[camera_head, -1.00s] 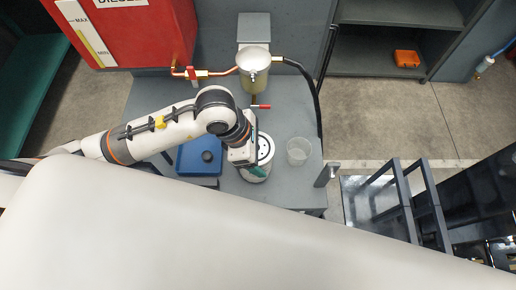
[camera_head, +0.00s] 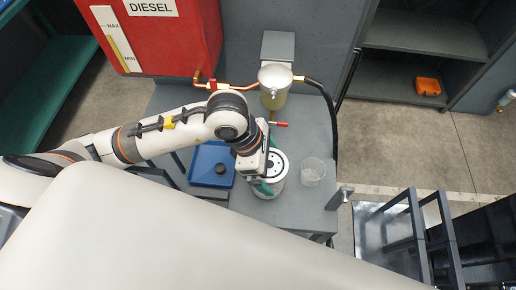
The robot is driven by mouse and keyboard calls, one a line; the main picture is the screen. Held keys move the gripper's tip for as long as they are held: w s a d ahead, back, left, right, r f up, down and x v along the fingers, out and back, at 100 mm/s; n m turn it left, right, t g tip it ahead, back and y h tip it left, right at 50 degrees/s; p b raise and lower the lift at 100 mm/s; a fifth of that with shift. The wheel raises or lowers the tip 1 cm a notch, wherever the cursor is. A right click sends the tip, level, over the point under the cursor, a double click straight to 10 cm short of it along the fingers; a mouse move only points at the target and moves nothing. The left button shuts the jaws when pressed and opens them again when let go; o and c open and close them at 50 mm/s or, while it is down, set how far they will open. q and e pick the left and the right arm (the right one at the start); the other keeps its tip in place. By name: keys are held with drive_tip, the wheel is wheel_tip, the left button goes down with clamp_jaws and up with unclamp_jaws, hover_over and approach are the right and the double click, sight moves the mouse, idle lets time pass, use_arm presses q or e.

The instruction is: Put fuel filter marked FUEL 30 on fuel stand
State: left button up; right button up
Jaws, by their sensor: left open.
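A white cylindrical filter (camera_head: 281,168) with a dark ring of holes on top stands on the grey workbench; no FUEL 30 marking is legible from here. My left gripper (camera_head: 264,180) is open at the left side of the filter. A green fingertip shows by its lower left edge; the other finger is mostly hidden, and I cannot tell whether they touch. A pale round filter head with a bowl (camera_head: 274,84), on a grey bracket (camera_head: 278,46) with copper pipe and black hose, stands behind and appears to be the fuel stand. My right gripper is not in view.
A blue tray (camera_head: 198,178) with a dark round part (camera_head: 221,168) lies left of the filter. A clear cup (camera_head: 313,172) stands close on its right. A red valve handle (camera_head: 281,124) sticks out below the bowl. A red diesel tank (camera_head: 172,42) stands at back left.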

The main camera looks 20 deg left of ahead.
use_arm(q)
drive_tip(key=v, duration=0.9)
drive_tip(key=shift+a+r+b, duration=0.1)
drive_tip(key=shift+a+b, duration=0.05)
drive_tip(key=shift+b, duration=0.2)
